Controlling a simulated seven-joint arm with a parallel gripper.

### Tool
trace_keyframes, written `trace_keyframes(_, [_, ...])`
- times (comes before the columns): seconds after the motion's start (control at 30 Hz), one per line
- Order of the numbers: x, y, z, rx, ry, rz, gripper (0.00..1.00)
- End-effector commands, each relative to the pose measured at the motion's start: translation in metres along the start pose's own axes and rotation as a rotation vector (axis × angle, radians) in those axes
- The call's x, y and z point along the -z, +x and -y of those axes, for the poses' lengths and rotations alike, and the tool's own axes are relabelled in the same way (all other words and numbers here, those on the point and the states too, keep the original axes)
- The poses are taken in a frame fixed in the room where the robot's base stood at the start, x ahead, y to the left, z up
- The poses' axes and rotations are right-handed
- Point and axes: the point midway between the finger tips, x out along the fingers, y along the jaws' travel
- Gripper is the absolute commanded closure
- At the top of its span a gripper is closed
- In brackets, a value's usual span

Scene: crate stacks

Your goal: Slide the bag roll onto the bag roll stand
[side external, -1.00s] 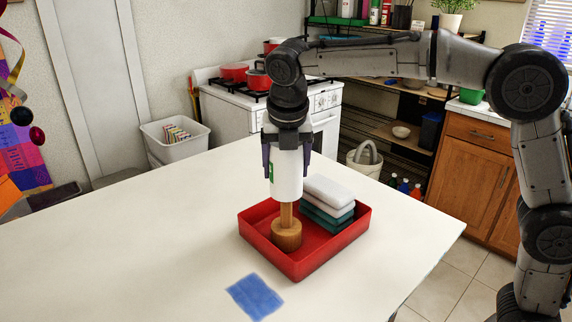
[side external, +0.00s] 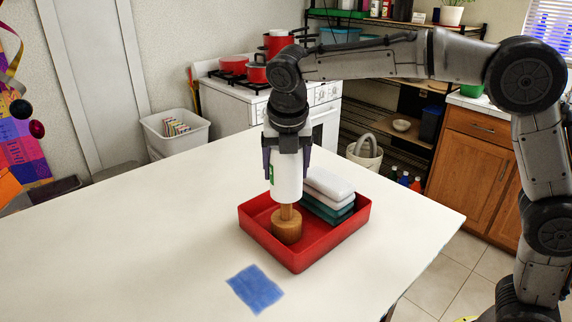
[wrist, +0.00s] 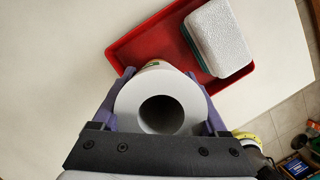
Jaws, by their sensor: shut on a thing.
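The white bag roll (side external: 286,185), with a green mark on its side, is upright in my gripper (side external: 287,172), which is shut on it from both sides. The bag roll stand (side external: 287,227) is a round wooden base with a post, in the red tray. The roll's lower end is just above the base, and a short stretch of post shows between them. The post's upper part is hidden by or inside the roll. In the wrist view, the roll (wrist: 125,105) shows its open core, dark inside, between my purple fingers (wrist: 160,85); I cannot make out the post there.
The red tray (side external: 300,262) also holds stacked white and teal pads (side external: 330,183) close to the right of the roll. A blue patch (side external: 256,289) lies on the white table in front. The table's left side (side external: 130,240) is clear.

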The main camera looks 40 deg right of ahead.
Motion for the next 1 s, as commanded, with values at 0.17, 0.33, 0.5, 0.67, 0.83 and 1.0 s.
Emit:
trace_keyframes(0.17, [0.001,0.004,0.0,0.0,0.0,0.0,0.84])
trace_keyframes(0.33, [0.002,0.007,0.0,0.001,0.0,0.0,0.84])
trace_keyframes(0.5, [0.003,0.011,0.0,0.0,0.0,0.0,0.84])
trace_keyframes(0.67, [0.004,0.015,0.0,0.001,0.0,0.0,0.84])
trace_keyframes(0.83, [0.005,0.018,0.0,0.0,0.0,0.001,0.84])
trace_keyframes(1.0, [0.007,0.022,0.0,0.0,0.0,0.001,0.84])
